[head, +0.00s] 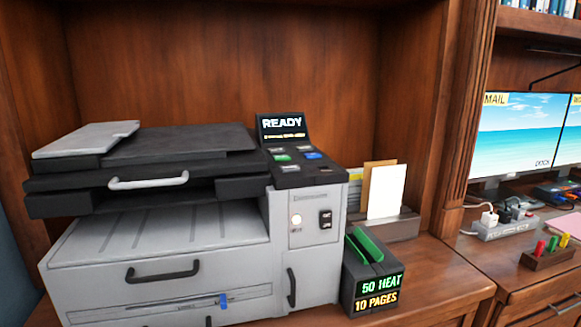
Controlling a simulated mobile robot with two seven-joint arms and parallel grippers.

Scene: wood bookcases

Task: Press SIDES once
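A grey and black printer (160,236) stands in the wood bookcase. Its tilted screen (283,127) reads READY, with a smaller yellow line under it that I cannot read. Below the screen, a dark control panel (300,178) carries several small buttons, among them a green button (282,157) and a blue button (313,155); the others look grey or white. The button labels are too small to read, so I cannot tell which one is SIDES. A lit round lamp (296,220) and a black switch (325,219) are on the front face. Neither of my grippers is in view.
A black box (371,280) with green pieces, reading 50 HEAT and 10 PAGES, stands right of the printer. Behind it is a paper holder (398,226). Further right are monitors (517,131), a power strip (504,229) and a pen block (548,258). Open space lies above the panel.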

